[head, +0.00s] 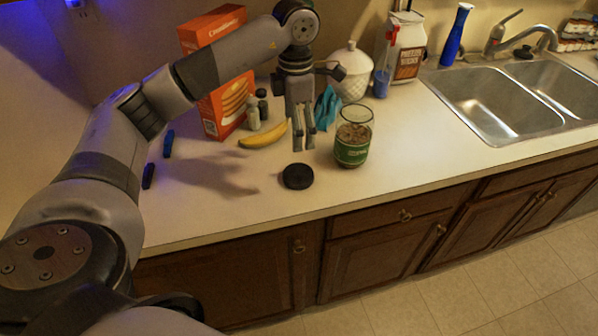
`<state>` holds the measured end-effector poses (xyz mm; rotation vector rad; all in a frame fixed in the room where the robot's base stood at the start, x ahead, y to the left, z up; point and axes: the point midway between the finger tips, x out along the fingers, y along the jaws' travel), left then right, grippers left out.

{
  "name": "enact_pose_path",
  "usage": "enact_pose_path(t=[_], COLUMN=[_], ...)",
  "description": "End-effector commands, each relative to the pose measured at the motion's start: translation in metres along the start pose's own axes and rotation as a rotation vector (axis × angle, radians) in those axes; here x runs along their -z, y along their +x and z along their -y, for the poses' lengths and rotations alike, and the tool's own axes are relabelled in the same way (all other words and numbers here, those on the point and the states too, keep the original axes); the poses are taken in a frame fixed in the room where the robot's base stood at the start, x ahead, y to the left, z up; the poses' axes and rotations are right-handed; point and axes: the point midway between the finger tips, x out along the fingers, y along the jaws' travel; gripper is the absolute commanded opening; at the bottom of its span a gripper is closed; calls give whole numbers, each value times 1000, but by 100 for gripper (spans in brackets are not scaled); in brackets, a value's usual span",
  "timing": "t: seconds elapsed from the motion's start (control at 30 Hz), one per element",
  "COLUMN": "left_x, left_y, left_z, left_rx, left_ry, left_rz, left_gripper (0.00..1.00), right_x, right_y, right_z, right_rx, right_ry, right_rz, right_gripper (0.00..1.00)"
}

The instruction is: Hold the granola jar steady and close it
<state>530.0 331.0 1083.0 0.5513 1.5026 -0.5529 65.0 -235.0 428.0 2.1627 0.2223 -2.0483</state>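The granola jar (351,154) is clear glass with a green label and brown contents. It stands upright on the counter with its top uncovered. A round black lid (298,176) lies flat on the counter, left of the jar and nearer the front edge. My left gripper (304,145) points down above the counter, behind the lid and left of the jar. Its two fingers are apart with nothing between them, and it appears to touch neither jar nor lid. My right gripper is not in view.
A banana (263,135), small shakers (253,115) and an orange box (228,107) stand left of the gripper. A teal cloth (327,106) and white canister (350,74) are behind. The sink (495,98) is at right. Counter right of the jar is clear.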

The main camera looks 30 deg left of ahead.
Motion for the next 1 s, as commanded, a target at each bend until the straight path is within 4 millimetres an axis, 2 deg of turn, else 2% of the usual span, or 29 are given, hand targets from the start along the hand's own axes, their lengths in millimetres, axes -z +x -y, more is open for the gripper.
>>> enact_pose_path(t=[0.03, 0.1, 0.2, 0.4, 0.63, 0.87, 1.0], left_x=[2, 1, 1, 0, 0, -1, -2], left_y=[10, 25, 46, 78, 86, 87, 101], left_z=[1, 1, 1, 1, 0, 1, 3], left_rx=[3, 4, 3, 1, 0, 1, 3], left_ry=[0, 1, 2, 1, 1, 1, 1], left_rz=[-5, -5, -4, -2, 1, 0, -4], left_gripper=[89, 89, 89, 89, 89, 89, 89], right_x=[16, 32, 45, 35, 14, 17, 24], right_y=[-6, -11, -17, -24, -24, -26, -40], right_z=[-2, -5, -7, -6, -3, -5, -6], right_rx=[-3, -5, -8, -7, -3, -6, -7], right_ry=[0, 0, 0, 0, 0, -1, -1], right_rz=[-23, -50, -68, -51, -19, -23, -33], right_gripper=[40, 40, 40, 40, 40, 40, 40])
